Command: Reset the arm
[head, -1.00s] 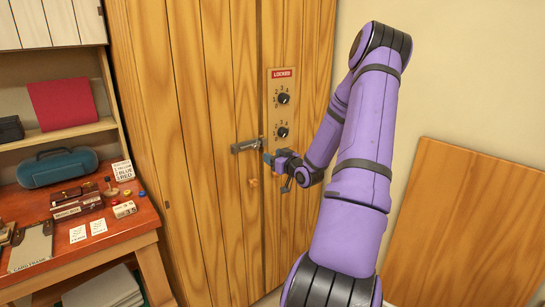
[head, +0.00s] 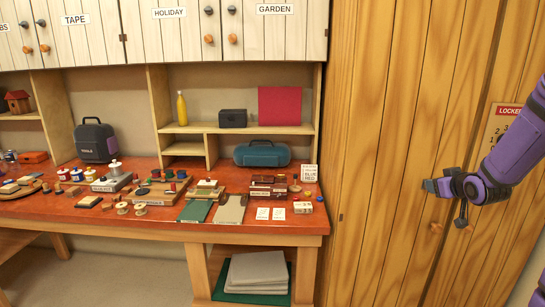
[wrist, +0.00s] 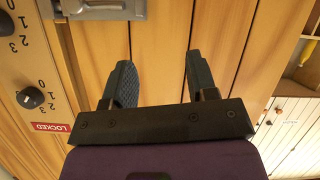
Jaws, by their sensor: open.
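My gripper (head: 432,186) is at the right of the head view, in front of the tall wooden cabinet (head: 385,130). In the wrist view my gripper (wrist: 160,82) is open, with two dark fingers apart and nothing between them. The cabinet's wood planks (wrist: 158,40) show behind the fingers. A metal latch (wrist: 98,8) is at the upper left there. A numbered dial (wrist: 32,97) and a red "LOCKED" sign (wrist: 50,127) lie at the left. In the head view the sign (head: 508,110) is partly cut off by my arm.
A red-topped workbench (head: 270,228) holds spools, boxes and cards, with a teal case (head: 262,153) and a dark tool case (head: 97,140). Labelled wall cupboards (head: 170,40) hang above. Grey stacked sheets (head: 257,270) lie beneath. Floor at lower left (head: 120,275) is clear.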

